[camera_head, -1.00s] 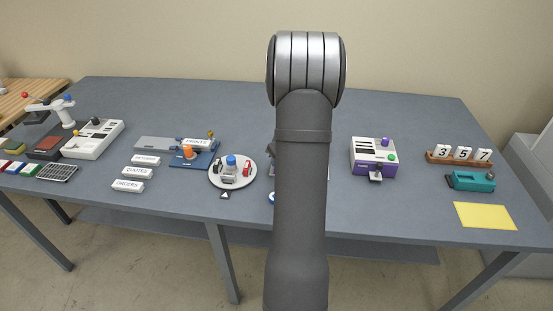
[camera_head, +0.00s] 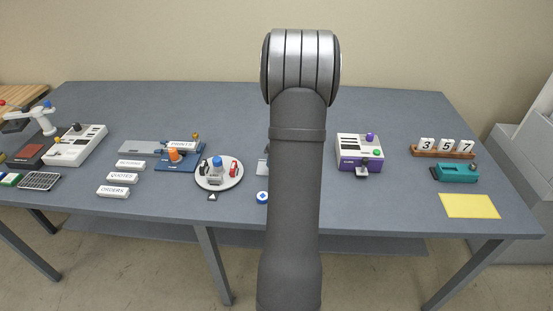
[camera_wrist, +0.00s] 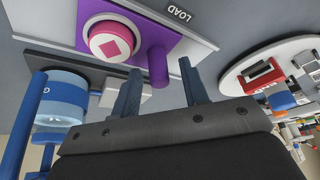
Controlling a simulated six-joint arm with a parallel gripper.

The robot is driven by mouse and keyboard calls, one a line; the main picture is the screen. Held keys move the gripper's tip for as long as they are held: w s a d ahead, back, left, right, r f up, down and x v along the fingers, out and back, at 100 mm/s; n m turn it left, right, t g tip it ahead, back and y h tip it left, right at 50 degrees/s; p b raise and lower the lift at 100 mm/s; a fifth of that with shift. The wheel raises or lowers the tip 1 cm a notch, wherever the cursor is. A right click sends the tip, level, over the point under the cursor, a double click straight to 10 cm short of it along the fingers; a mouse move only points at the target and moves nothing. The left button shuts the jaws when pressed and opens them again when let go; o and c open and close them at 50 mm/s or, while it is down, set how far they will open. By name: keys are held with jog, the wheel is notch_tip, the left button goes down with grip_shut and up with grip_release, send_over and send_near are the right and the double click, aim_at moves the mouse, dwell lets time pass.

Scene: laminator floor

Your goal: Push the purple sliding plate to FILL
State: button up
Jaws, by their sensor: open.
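In the wrist view the purple sliding plate (camera_wrist: 88,38) lies in a pale track at the upper left. It carries a white round piece with a pink diamond and an upright purple peg (camera_wrist: 157,65). The word LOAD (camera_wrist: 178,12) is printed on the track beside the plate; no FILL mark shows. My gripper (camera_wrist: 160,68) is open, its two dark fingers apart and empty, with the peg appearing between the fingertips. Whether they touch it, I cannot tell. In the head view my arm hides the plate and my gripper.
A blue cylinder (camera_wrist: 62,100) stands close at the left in the wrist view. A round white tray (camera_head: 219,184) with small items lies left of my arm. A purple-and-white device (camera_head: 359,153) stands to the right. Bare table lies between my arm and that device.

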jog(key=v, duration=1.7)
jog(key=shift+r, duration=0.2)
jog(key=w+a+n+g+h, duration=0.3)
jog(key=w+a+n, duration=0.15)
jog(key=n, duration=0.25)
notch_tip(320, 180, down, 17)
jog(key=shift+r, duration=0.2)
jog(key=shift+c, duration=0.2)
grip_shut()
jog(key=shift+d, duration=0.15)
